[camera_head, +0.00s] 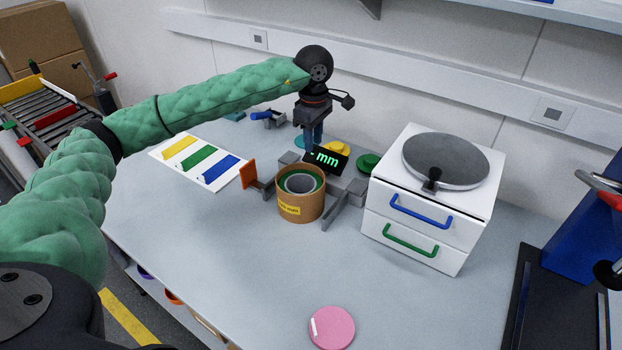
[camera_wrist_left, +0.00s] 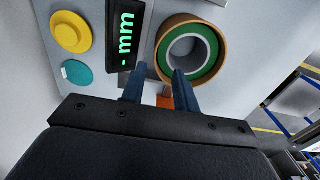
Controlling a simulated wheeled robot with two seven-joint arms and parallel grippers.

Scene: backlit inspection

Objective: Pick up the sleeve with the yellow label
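The sleeve with the yellow label (camera_head: 302,211) is a tan cylinder standing upright beside a dark display with green "mm" characters (camera_head: 326,158). Its yellow label faces the head camera. A green ring and a grey ring show inside its open top. In the left wrist view the sleeve's tan rim (camera_wrist_left: 221,55) is seen from above. My left gripper (camera_head: 314,143) points down, behind and above the sleeve in the head view. Its two blue fingers (camera_wrist_left: 158,70) are apart with nothing between them; the right-hand finger overlaps the sleeve's edge in the picture. My right gripper is not in view.
A white drawer unit (camera_head: 417,235) with a round grey top stands right of the sleeve. An orange plate (camera_head: 248,174) is left of it. Yellow (camera_head: 338,147) and green discs (camera_head: 368,163) lie behind. A colour-striped white board (camera_head: 200,160) lies left. The front table is clear except a pink disc (camera_head: 332,327).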

